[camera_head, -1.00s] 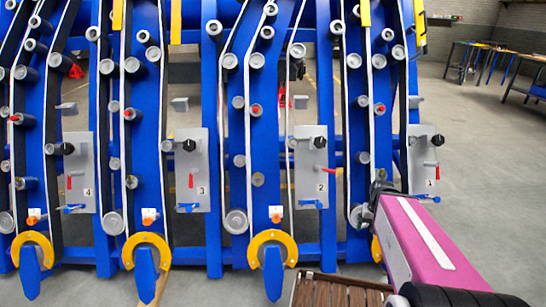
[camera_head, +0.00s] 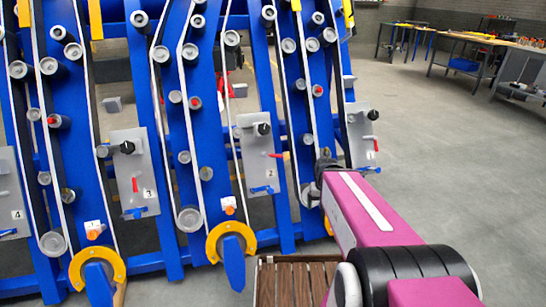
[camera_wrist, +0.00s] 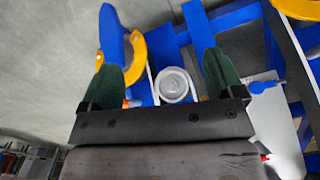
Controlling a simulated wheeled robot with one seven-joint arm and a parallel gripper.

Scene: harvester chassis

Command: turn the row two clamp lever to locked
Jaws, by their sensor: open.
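The row two panel (camera_head: 258,145) is a grey plate marked 2, left of my gripper in the head view. It carries a black knob (camera_head: 263,129), a small red-orange lever (camera_head: 277,155) and a blue lever (camera_head: 262,189) near its lower edge. I cannot tell which is the clamp lever. My gripper (camera_wrist: 160,78) is open and empty, with dark green fingers apart. In the head view its fingers are hard to make out at the end of my magenta arm. The wrist view shows a grey panel (camera_wrist: 277,125) with a blue lever (camera_wrist: 263,87), outside the fingers; its row number is unreadable.
A grey roller (camera_wrist: 173,84) shows between my fingers, beyond them. Blue uprights with rollers and yellow guards (camera_head: 232,232) surround the panels. The row three panel (camera_head: 135,170) is further left. A slatted wooden platform (camera_head: 290,285) lies low in front. Open floor lies right.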

